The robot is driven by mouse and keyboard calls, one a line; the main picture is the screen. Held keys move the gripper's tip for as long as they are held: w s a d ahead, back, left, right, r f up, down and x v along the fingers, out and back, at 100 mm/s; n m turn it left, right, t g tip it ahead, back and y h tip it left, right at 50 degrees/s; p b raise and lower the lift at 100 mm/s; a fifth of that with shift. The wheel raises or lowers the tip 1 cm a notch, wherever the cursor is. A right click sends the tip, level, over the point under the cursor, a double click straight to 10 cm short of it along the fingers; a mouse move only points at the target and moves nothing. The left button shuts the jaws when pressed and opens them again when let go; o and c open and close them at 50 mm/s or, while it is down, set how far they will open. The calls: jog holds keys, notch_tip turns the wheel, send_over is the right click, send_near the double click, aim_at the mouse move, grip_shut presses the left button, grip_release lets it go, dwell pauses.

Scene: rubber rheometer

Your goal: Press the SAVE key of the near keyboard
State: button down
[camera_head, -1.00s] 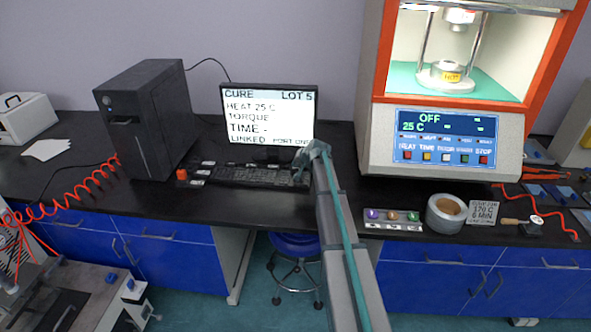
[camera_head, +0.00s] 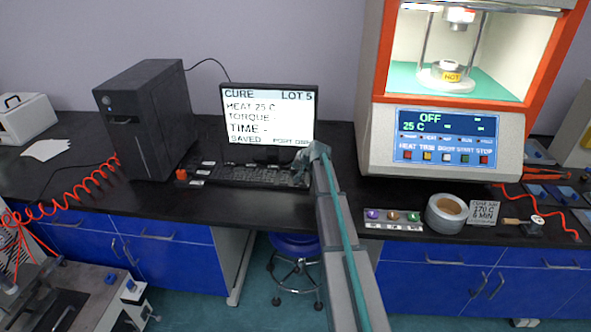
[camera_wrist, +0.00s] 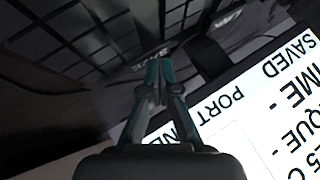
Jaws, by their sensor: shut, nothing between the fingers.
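The near keyboard (camera_head: 250,176) lies on the black bench in front of the monitor (camera_head: 268,116). The monitor screen reads CURE, LOT 5, HEAT 25 C, TORQUE, TIME and SAVED on its bottom line. My gripper (camera_head: 303,176) is at the keyboard's right end, and the arm hides part of that end. In the wrist view my gripper (camera_wrist: 159,68) is shut and empty, its fingertips right at the SAVE label (camera_wrist: 146,60) beside the dark keys. Whether the tips touch the key I cannot tell.
A black computer tower (camera_head: 150,122) stands left of the monitor. A red coiled hose (camera_head: 85,187) lies at the left.

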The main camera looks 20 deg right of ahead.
jog(key=shift+r, duration=0.8)
jog(key=shift+r, duration=0.1)
jog(key=shift+r+p, duration=1.05)
jog(key=shift+r, duration=1.4)
